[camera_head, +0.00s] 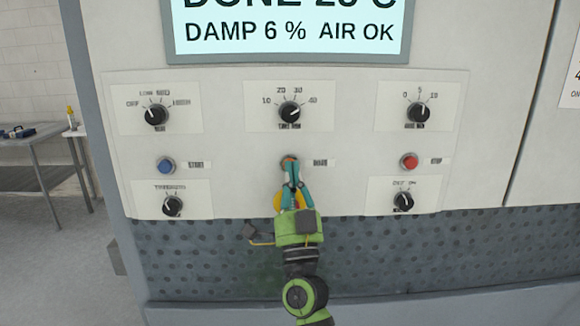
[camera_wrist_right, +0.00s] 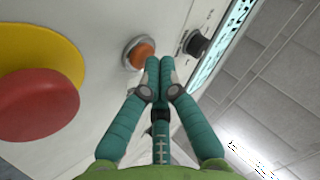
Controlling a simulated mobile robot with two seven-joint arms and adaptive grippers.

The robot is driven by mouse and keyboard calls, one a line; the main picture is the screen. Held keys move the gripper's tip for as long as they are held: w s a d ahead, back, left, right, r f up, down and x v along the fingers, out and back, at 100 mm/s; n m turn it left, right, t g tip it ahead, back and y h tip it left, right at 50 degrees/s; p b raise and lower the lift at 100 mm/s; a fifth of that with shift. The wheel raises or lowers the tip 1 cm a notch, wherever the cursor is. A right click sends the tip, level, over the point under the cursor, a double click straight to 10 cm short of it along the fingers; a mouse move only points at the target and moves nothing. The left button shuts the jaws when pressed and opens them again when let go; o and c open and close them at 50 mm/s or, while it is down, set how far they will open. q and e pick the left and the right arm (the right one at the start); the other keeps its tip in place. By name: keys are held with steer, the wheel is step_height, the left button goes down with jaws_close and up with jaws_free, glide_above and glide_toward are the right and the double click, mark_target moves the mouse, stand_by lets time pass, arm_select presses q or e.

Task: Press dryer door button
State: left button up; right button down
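The door button is a small orange button in a metal ring in the wrist view (camera_wrist_right: 143,53). In the head view its top edge (camera_head: 288,158) shows just above my fingertips, beside a label that seems to read DOOR. My right gripper (camera_head: 290,168) has its teal fingers pointing up at the button and covers part of it. In the wrist view the fingertips (camera_wrist_right: 159,66) are together with nothing between them, close beside the button's right edge. I cannot tell whether they touch it. My left gripper is not in view.
A red mushroom button (camera_wrist_right: 35,105) on a yellow base lies left of my fingers in the wrist view. The panel also has a blue button (camera_head: 166,166), a red button (camera_head: 409,161) and several black knobs. A display (camera_head: 290,33) above reads DAMP 6 % AIR OK.

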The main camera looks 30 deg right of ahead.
steer(key=shift+w+d, duration=0.1)
steer(key=shift+w, duration=0.05)
stand_by(0.5)
steer(key=shift+s+a+p, duration=0.35)
steer(key=shift+s+a, duration=0.1)
steer(key=shift+s, duration=0.3)
steer(key=shift+s+a+p, duration=0.2)
steer(key=shift+s+a, duration=0.25)
steer(key=shift+s, duration=0.25)
steer(key=shift+s+a+p, duration=0.2)
steer(key=shift+s+a, duration=0.2)
steer(key=shift+s, duration=0.35)
steer(key=shift+s+a+p, duration=0.2)
steer(key=shift+s+a, duration=0.25)
steer(key=shift+s, duration=0.25)
